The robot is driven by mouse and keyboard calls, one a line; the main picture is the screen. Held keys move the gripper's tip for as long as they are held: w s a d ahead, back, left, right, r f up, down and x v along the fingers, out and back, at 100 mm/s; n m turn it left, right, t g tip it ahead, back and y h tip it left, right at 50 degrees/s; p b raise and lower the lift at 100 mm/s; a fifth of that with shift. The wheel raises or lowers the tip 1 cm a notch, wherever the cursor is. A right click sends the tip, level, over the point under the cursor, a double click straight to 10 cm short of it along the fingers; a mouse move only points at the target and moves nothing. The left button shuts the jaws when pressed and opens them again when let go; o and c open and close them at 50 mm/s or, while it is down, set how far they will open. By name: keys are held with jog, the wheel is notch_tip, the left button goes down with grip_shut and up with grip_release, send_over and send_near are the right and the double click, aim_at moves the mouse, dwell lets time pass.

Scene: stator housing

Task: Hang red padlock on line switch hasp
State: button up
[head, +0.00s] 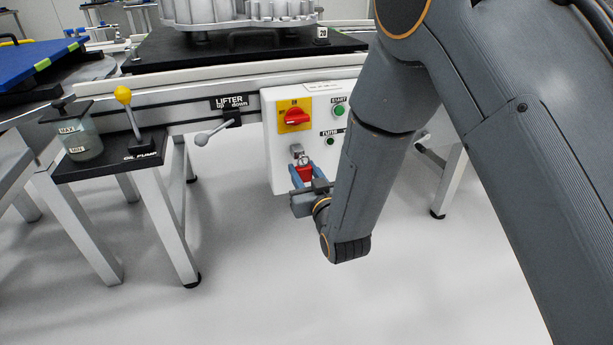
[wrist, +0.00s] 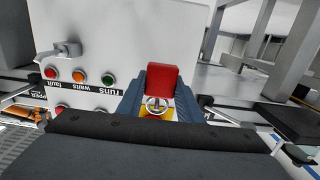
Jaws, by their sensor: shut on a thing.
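The red padlock (head: 305,174) is held between the blue fingers of my gripper (head: 304,178), just in front of the white control box. In the wrist view the red padlock body (wrist: 162,80) sits between both fingers (wrist: 161,96), with its metal shackle ring (wrist: 157,104) below it in the picture. A small metal fitting, apparently the hasp (head: 298,151), is on the box below the red switch knob (head: 294,117) on its yellow plate. The padlock is close beneath this fitting. I cannot tell whether the shackle touches it or passes through it.
The white box (head: 280,160) also carries green START and FUNS-like labelled buttons. The lifter lever (head: 212,132) is to its left, near the oil pump stand (head: 110,160) with its yellow-knobbed lever (head: 126,108). Table legs stand on both sides; the floor in front is clear.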

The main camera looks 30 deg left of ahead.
jog(key=shift+w+a, duration=0.35)
jog(key=shift+a, duration=0.05)
jog(key=shift+w+a+f, duration=0.2)
jog(key=shift+f, duration=0.2)
jog(key=o, duration=1.2)
jog(key=shift+s+d, duration=0.1)
jog(key=shift+s+d, duration=0.2)
jog(key=shift+d, duration=0.05)
jog(key=shift+s+d, duration=0.2)
jog(key=shift+d, duration=0.05)
